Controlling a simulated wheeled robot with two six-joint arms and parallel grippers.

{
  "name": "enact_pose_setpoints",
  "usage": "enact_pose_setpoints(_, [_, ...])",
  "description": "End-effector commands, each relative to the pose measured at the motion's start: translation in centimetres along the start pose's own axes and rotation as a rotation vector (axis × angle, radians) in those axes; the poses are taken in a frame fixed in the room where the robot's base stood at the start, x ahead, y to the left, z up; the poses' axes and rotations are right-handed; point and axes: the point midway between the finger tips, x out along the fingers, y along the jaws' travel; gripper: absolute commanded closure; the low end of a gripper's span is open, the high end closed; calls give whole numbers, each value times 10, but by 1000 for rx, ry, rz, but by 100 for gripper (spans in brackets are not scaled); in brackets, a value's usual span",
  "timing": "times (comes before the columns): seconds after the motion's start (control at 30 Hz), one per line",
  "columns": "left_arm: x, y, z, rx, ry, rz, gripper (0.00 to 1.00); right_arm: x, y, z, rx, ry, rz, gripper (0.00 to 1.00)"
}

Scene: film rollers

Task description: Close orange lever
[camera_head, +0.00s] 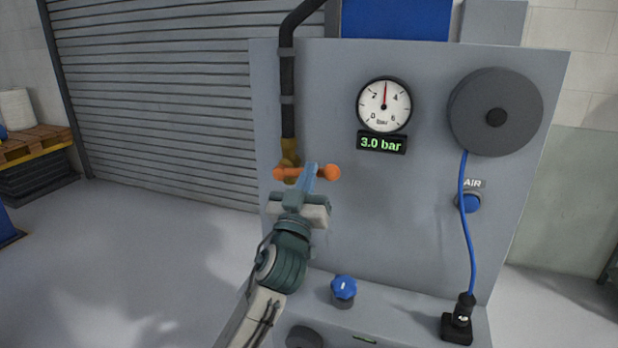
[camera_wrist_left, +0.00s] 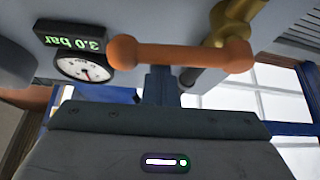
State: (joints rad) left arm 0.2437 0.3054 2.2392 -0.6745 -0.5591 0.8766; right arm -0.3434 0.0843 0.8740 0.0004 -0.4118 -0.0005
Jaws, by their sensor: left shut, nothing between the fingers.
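The orange lever (camera_head: 326,172) lies horizontally across a brass valve (camera_head: 290,153) on the black pipe, on the left of the grey panel. It has a ball at each end. My left gripper (camera_head: 309,172) is at the lever, its blue fingers shut with nothing between them. In the left wrist view the orange lever (camera_wrist_left: 180,55) crosses just beyond the fingertips (camera_wrist_left: 162,75), with the brass valve (camera_wrist_left: 232,22) behind its right end. Whether the fingers touch the lever I cannot tell. My right gripper is not in view.
A pressure gauge (camera_head: 384,105) above a display (camera_head: 381,144) reading 3.0 bar is right of the lever. A grey hose reel (camera_head: 495,111) with a blue hose (camera_head: 464,220) hangs farther right. A blue knob (camera_head: 343,288) stands on the lower ledge.

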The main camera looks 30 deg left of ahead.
Motion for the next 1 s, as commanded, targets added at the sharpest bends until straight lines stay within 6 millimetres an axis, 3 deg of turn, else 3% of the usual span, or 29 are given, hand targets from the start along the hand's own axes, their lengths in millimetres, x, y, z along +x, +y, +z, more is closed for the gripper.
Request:
enact_pose_setpoints(0.23, [-5, -2, 9, 113, 1, 67, 100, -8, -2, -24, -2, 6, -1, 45])
enact_pose_setpoints(0.67, [-5, -2, 8, 121, 0, 72, 100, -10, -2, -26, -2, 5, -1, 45])
enact_pose_setpoints(0.8, [-1, -1, 5, 120, 1, 72, 100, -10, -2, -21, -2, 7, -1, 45])
enact_pose_setpoints(1.0, [10, 1, -3, 119, 1, 74, 100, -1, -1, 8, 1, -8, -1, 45])
